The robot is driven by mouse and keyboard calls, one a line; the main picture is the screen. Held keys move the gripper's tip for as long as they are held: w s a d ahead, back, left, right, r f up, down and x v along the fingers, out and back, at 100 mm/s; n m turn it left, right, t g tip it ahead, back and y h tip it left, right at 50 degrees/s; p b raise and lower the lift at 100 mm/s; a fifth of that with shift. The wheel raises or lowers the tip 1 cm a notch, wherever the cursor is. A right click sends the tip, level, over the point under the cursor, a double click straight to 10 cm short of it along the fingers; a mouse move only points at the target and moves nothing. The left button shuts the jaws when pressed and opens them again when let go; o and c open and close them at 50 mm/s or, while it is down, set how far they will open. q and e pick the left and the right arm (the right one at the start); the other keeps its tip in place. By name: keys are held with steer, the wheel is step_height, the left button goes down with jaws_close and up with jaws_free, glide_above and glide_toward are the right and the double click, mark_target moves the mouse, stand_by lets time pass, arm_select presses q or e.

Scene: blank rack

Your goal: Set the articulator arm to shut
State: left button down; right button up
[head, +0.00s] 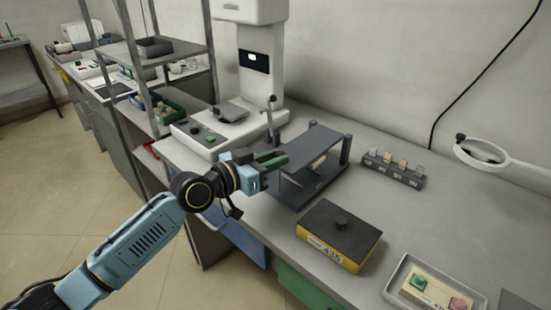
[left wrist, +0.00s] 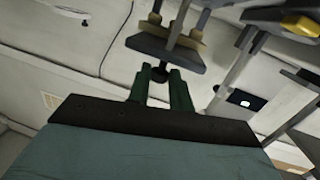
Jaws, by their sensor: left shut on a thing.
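The articulator is a dark grey frame with a flat upper arm (head: 318,142) above a base plate (head: 312,190). In the head view the upper arm looks roughly level, with a gap under it where a tan piece (head: 318,162) shows. My left gripper (head: 274,158), with green fingers, is at the articulator's left front end. In the left wrist view its fingers (left wrist: 160,74) are shut on a dark knob at the edge of a grey plate (left wrist: 165,53). The knob is hidden in the head view. My right gripper is in neither view.
A yellow and black box (head: 338,236) stands in front of the articulator. A block of small labelled pieces (head: 392,170) lies to its right, and a tray (head: 392,290) with coloured pieces at front right. A white machine (head: 262,70) stands behind; a magnifier (head: 482,152) is at far right.

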arm_select(q)
steer(key=shift+s+f, duration=0.15)
steer(key=shift+f, duration=0.4)
steer(key=c, duration=1.6)
jaws_free()
steer(key=o, duration=0.3)
steer(key=shift+r, duration=0.1)
steer(key=shift+a+r, duration=0.1)
steer(key=shift+v, duration=6.55)
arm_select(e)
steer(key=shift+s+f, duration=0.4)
